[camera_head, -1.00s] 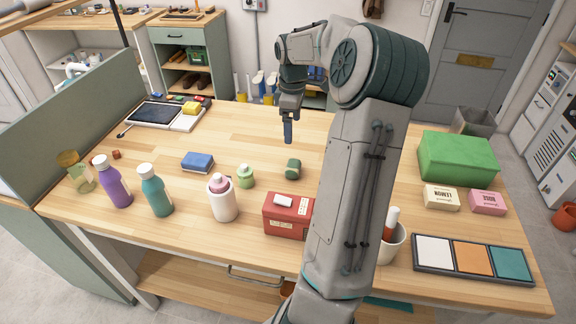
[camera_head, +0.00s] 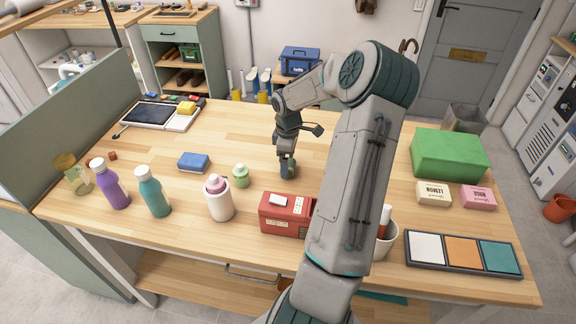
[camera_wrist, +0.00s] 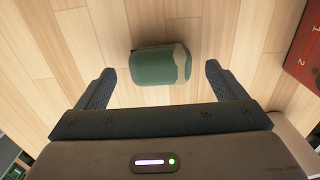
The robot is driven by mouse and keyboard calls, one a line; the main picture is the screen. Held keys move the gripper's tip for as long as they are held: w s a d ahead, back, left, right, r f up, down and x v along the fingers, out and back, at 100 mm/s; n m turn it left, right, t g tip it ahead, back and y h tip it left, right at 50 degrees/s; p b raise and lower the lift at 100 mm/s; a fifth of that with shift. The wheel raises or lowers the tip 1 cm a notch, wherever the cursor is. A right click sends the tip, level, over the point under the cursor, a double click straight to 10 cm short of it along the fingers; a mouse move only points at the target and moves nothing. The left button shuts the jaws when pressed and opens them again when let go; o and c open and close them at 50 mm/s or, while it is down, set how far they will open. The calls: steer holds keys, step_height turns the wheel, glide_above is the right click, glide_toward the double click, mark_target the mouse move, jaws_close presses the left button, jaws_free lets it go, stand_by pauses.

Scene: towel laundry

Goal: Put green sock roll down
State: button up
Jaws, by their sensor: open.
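The green sock roll (camera_wrist: 155,66) lies on the wooden table in the wrist view, a short green cylinder with a paler right end. My gripper (camera_wrist: 158,72) is open, with one finger to the left of the roll and one to the right, and a gap shows on each side. The roll sits around the level of the fingertips. In the head view my gripper (camera_head: 287,173) points down at the roll in the middle of the table, and its finger hides part of the roll.
A red box (camera_head: 286,216) is close in front. A green box (camera_head: 449,154) is at the right. The table behind the gripper is clear.

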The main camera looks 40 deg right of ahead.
steer(key=shift+f, duration=0.35)
steer(key=c, duration=1.1)
steer(key=shift+r, duration=0.15)
steer(key=shift+c, duration=0.2)
